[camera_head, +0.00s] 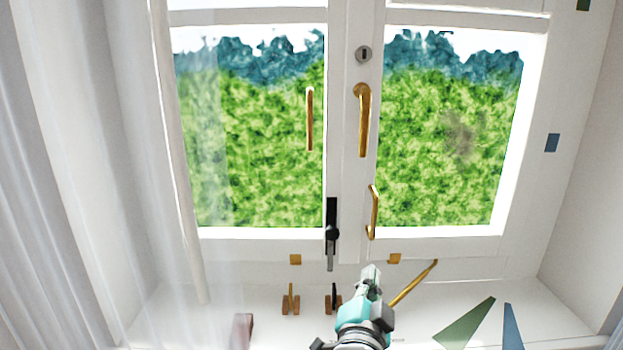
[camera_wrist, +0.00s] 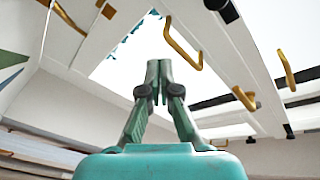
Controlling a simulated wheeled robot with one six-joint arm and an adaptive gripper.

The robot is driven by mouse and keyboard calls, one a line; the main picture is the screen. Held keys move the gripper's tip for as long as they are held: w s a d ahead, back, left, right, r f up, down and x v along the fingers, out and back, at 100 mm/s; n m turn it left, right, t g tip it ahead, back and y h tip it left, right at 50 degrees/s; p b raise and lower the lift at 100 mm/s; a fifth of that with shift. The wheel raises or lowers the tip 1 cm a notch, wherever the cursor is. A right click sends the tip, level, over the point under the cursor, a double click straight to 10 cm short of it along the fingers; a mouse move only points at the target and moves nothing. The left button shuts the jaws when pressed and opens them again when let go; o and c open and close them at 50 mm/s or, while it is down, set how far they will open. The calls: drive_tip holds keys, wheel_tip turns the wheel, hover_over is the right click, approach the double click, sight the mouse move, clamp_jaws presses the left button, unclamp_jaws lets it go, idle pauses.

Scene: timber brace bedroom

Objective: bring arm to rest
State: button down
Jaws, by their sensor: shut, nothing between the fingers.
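My gripper (camera_head: 371,272) shows at the bottom centre of the head view, in front of the window sill and below the window frame. In the wrist view, my gripper (camera_wrist: 159,67) points up toward the window, with its two green fingers together at the tips. Nothing shows between the fingers. In the head view it is just left of a slanted brass bar (camera_head: 415,282); I cannot tell whether they touch.
A double window with brass handles (camera_head: 362,120) and a black handle (camera_head: 331,235) stands ahead. Small brown-based hooks (camera_head: 290,300) are on the sill (camera_head: 220,300). Sheer curtains (camera_head: 60,180) hang at left. Green (camera_head: 465,325) and blue (camera_head: 512,328) wedge shapes lie at right.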

drive_tip(key=s+d+f+n+g+y, duration=0.1)
drive_tip(key=s+d+f+n+y, duration=0.3)
drive_tip(key=s+f, duration=0.65)
drive_tip(key=s+f+n+g+y, duration=0.1)
drive_tip(key=s+f+n, duration=0.5)
drive_tip(key=f, duration=0.8)
drive_tip(key=s+d+f+n, duration=0.1)
drive_tip(key=s+d, duration=0.1)
drive_tip(key=s, duration=1.2)
drive_tip(key=s+d+f+g, duration=0.1)
drive_tip(key=s+d, duration=0.1)
drive_tip(key=s, duration=1.3)
drive_tip(key=shift+s+f+n, duration=0.3)
drive_tip(key=shift+f+n, duration=0.05)
drive_tip(key=shift+n, duration=0.05)
